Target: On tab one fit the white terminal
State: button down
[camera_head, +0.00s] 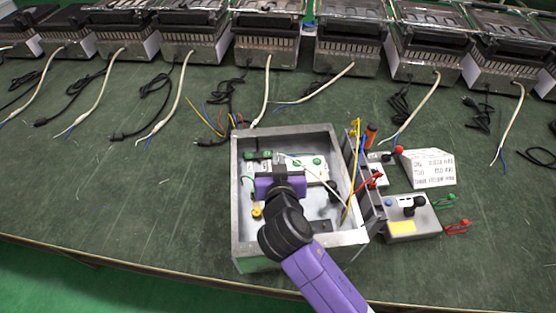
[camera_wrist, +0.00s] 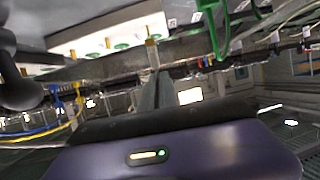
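An open grey metal box (camera_head: 239,230) stands on the table. Inside it, a white block (camera_head: 308,176) carries green round pieces; in the wrist view the white block (camera_wrist: 115,30) shows green washers and brass posts or tabs. My gripper (camera_wrist: 157,88) is inside the box, its fingers close together beside a brass tab (camera_wrist: 152,52). Whether they touch it or hold anything is unclear. A white wire (camera_head: 322,181) runs from near my gripper across the block towards the box's right wall. I cannot make out its terminal.
Green connectors (camera_head: 259,155) and a yellow knob (camera_head: 257,212) are in the box's left part. A green lead (camera_wrist: 217,30) hangs close to my fingers. Right of the box are a grey tester (camera_head: 408,228) with clips and a white card (camera_head: 430,166). Heaters line the back.

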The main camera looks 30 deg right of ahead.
jog(key=shift+f+b, duration=0.8)
jog(key=shift+f, duration=0.2)
jog(key=c, duration=1.6)
grip_release()
jog(key=shift+o, duration=0.2)
jog(key=v, duration=0.8)
jog(key=shift+w+r, duration=0.1)
